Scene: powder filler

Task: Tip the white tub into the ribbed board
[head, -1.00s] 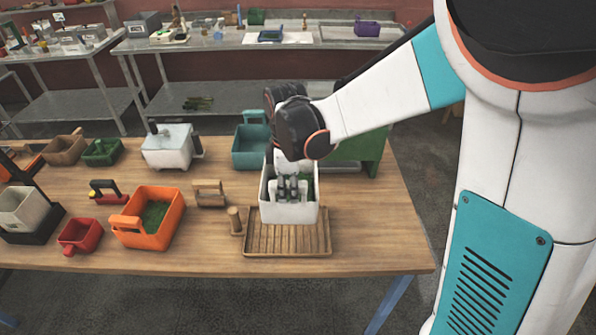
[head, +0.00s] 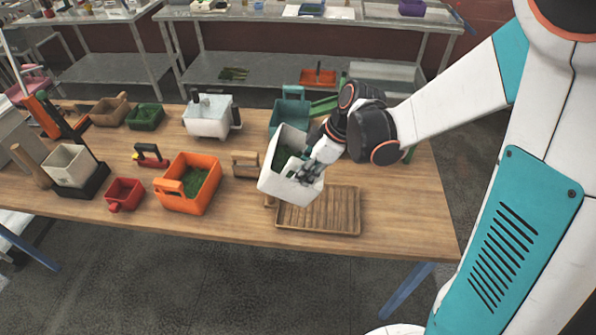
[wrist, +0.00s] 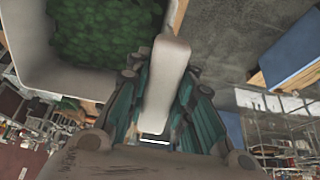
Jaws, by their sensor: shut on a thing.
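The white tub (head: 283,186) is tilted in the air above the left part of the ribbed board. My gripper (head: 308,168) is shut on the tub's handle at its right side. Green granular contents (head: 287,152) show inside the tub. In the wrist view the tub (wrist: 35,75) fills the upper left, with its green contents (wrist: 105,30) still inside, and its pale handle (wrist: 168,80) lies between my fingers. The ribbed board (head: 330,211) is a shallow wooden tray with ridges, lying near the table's front edge. Its visible part looks empty; the tub hides its upper left corner.
An orange tub (head: 190,185) with green contents, a small red tub (head: 124,194) and a wooden-handled block (head: 246,164) stand left of the board. A teal tub (head: 291,108) and a white lidded box (head: 209,117) stand behind. Table shows bare at the front left.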

